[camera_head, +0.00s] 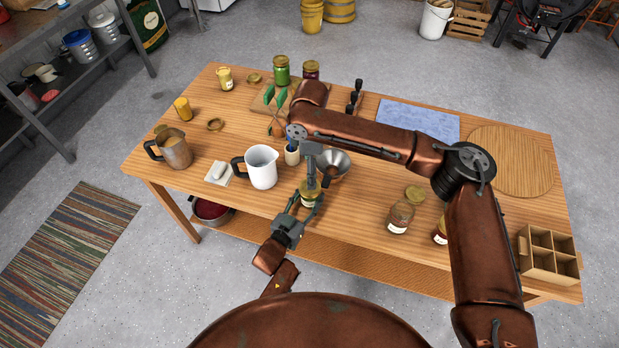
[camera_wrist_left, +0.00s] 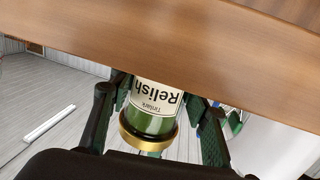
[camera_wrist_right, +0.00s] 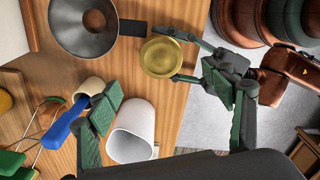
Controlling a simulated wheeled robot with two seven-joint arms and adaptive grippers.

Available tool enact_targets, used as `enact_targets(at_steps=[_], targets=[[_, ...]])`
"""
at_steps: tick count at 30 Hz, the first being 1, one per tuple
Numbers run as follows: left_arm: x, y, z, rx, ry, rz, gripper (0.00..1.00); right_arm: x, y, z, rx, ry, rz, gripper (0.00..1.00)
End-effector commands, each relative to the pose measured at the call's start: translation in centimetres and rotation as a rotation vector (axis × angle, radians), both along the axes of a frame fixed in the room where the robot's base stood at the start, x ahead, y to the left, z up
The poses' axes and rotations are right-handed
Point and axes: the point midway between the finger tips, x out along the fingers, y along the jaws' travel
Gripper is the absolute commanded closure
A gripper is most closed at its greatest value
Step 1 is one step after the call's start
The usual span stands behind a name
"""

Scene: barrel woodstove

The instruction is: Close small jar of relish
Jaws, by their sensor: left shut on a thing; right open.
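The relish jar (camera_head: 309,196) is upright at the table's front edge, with a gold lid seated on its top. In the left wrist view the jar (camera_wrist_left: 154,110) shows a cream label reading Relish, upside down, and the gold lid (camera_wrist_left: 148,138). Whether the lid is tight, I cannot tell. My left gripper (camera_head: 303,203) is shut around the jar's sides. My right gripper (camera_head: 320,173) is open above the jar. In the right wrist view the lid (camera_wrist_right: 161,57) shows from above, beyond the open fingers and not between the tips.
A white pitcher (camera_head: 262,167) and a small pot (camera_head: 292,155) with a blue-handled tool stand left of the jar. A metal funnel (camera_head: 336,163) lies just behind it. A glass jar (camera_head: 400,217) and a divided box (camera_head: 545,262) are at right. A blue cloth (camera_head: 420,117) lies behind.

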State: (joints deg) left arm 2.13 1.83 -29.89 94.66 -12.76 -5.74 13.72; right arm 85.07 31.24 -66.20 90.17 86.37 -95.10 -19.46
Motion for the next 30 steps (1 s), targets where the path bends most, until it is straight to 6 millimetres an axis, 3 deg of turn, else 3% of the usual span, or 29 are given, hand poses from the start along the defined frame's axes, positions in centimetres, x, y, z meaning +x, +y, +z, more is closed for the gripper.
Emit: enact_targets(at_steps=[7,18,19,27,30], targets=[[0.0,0.0,0.0,0.0,0.0,0.0,1.0,0.0,0.0,3.5,0.0,-0.001,0.0,0.26],[0.0,0.0,0.0,0.0,0.0,0.0,1.0,0.0,0.0,4.1,-0.001,0.001,0.0,0.26],[0.0,0.0,0.0,0.0,0.0,0.0,0.56,0.0,0.0,4.1,-0.001,0.001,0.0,0.26],[0.0,0.0,0.0,0.0,0.0,0.0,0.37,0.0,0.0,4.0,0.0,0.001,0.0,0.26],[0.0,0.0,0.0,0.0,0.0,0.0,0.36,0.0,0.0,4.0,0.0,0.001,0.0,0.26]])
